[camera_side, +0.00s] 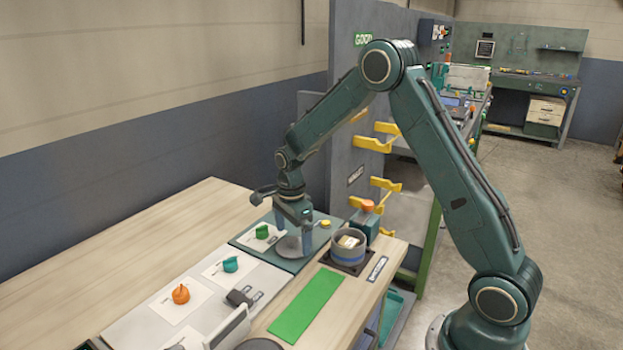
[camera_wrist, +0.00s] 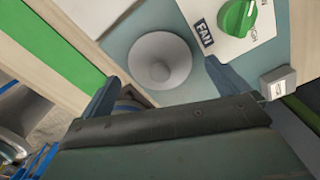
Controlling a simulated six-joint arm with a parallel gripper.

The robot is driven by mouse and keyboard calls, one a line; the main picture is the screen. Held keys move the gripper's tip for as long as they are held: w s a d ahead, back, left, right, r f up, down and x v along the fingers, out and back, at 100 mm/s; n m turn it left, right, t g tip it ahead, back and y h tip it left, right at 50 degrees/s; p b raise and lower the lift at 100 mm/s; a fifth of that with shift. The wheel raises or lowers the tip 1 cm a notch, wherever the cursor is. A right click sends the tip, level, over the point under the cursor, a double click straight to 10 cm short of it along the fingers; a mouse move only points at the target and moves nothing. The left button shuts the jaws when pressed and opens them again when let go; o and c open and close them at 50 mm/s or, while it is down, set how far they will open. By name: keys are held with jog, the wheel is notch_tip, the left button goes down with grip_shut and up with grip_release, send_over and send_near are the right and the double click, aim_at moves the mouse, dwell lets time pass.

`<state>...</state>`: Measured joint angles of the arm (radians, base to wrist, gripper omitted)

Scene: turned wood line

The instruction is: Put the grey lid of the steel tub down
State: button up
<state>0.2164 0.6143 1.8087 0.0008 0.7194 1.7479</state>
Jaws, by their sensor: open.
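The grey lid (camera_side: 287,247) is a round disc with a central knob. It appears to lie on the teal board, partly hidden by my gripper in the side view. In the wrist view the lid (camera_wrist: 160,50) is in full sight, knob towards me. My gripper (camera_side: 294,236) is open just above the lid, its two fingers apart; in the wrist view the fingers (camera_wrist: 162,74) are spread wide, with no contact on the knob visible. The steel tub (camera_side: 347,255) with a blue band stands open to the right on a dark square, with pale pieces inside.
A green knob on a white card (camera_wrist: 236,18) sits close to the lid. Teal (camera_side: 230,264) and orange (camera_side: 181,294) knobs lie on cards at front left. A green strip (camera_side: 306,306) is in front of the tub. Yellow brackets (camera_side: 375,145) stick out from the panel behind.

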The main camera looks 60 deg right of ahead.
aim_at(293, 239)
notch_tip(293, 239, up, 10)
jog(key=shift+r, duration=0.2)
dwell(0.8)
jog(key=s+a+r+n+t, duration=0.3)
jog(key=s+a+r+n, duration=0.3)
jog(key=s+r+n, duration=0.6)
jog(key=s+a+n+t, duration=0.2)
jog(key=s+a+n, duration=0.2)
jog(key=s+n, duration=0.6)
jog(key=shift+s+f+n+t, duration=0.3)
jog(key=shift+s, duration=2.4)
